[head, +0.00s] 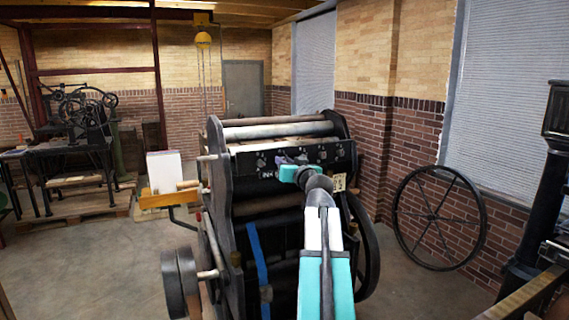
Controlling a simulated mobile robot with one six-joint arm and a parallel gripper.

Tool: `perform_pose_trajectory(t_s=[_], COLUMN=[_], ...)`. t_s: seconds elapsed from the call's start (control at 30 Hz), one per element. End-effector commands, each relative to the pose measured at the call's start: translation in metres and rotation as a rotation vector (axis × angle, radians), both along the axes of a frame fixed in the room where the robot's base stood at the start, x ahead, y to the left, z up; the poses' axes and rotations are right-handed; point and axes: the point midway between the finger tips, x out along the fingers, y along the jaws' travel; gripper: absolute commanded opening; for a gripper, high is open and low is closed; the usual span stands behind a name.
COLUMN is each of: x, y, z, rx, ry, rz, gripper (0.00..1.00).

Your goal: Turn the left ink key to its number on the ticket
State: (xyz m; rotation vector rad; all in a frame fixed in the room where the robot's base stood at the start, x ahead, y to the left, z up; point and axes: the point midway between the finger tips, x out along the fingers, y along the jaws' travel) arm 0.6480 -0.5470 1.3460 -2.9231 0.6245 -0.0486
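The black hand press (227,205) stands in the middle of the head view. A dark panel (268,174) with white lettering that seems to start "INK" runs across its front, below the rollers. Small dark knobs or dials show on it, too small to read. My gripper (284,161) is at the panel, right of the lettering, and my arm hides the panel behind it. I cannot tell whether it touches a key, nor whether its fingers are open. A pale ticket (339,182) hangs at the panel's right end; its number is not legible.
A yellow shelf with white paper (164,172) juts out at the press's left. A large spoked wheel (438,217) leans on the brick wall at right. A black column machine (540,190) stands at the right edge. Open floor (110,270) lies at front left.

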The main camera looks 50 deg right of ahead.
Motion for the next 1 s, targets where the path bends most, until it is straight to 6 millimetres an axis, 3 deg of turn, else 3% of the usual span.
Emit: perform_pose_trajectory(t_s=[0.1, 0.57, 1.0], x=[0.0002, 0.0001, -0.0003], y=[0.0005, 0.0005, -0.0001], z=[0.0002, 0.0002, 0.0010], rx=[0.000, 0.060, 0.325], ry=[0.000, -0.025, -0.133], rz=[0.001, 0.001, 0.001], gripper=[0.00, 0.00, 0.00])
